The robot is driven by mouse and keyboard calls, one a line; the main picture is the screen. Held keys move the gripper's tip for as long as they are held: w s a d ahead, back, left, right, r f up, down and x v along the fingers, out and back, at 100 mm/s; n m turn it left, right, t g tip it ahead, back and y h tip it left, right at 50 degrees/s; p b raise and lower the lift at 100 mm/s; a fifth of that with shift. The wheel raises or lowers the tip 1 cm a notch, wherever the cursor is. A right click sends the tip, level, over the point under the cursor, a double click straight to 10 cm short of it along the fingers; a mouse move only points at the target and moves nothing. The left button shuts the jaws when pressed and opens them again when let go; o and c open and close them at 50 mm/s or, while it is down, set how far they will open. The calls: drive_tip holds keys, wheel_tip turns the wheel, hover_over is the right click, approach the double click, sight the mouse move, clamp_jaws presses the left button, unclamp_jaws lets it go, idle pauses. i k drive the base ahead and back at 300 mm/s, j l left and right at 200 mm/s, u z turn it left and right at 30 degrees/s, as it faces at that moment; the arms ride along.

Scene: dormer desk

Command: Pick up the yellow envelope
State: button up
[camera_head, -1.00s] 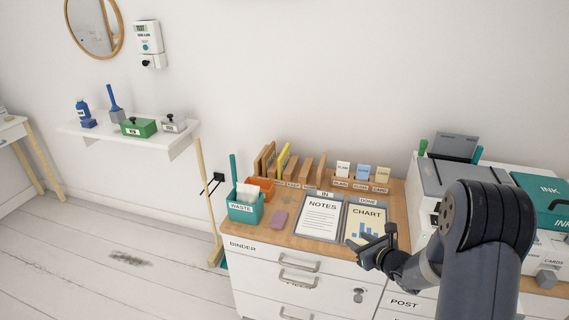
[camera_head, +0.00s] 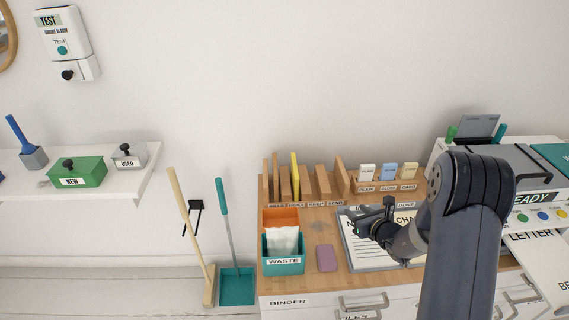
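A thin yellow upright piece (camera_head: 295,174), which looks like the yellow envelope, stands in the wooden sorter (camera_head: 323,182) at the back of the desk, between wooden dividers. Only its narrow edge and top show; its lower part is hidden. My gripper (camera_head: 366,221) is over the paper tray on the desk, to the right of and in front of the yellow piece, and apart from it. Its fingers are dark and small in the view, and I cannot tell how far apart they are.
The teal waste bin (camera_head: 284,265) and an orange box (camera_head: 280,216) stand in front of the sorter. A purple block (camera_head: 326,258) lies beside them. Card holders (camera_head: 388,187) stand right of the sorter. A printer (camera_head: 487,175) is at the right. The wall rises behind.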

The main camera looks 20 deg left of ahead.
sight(295, 178)
drive_tip(key=j+z, duration=0.25)
drive_tip(key=j, duration=0.7)
drive_tip(key=j+z, duration=0.25)
drive_tip(key=j, duration=0.75)
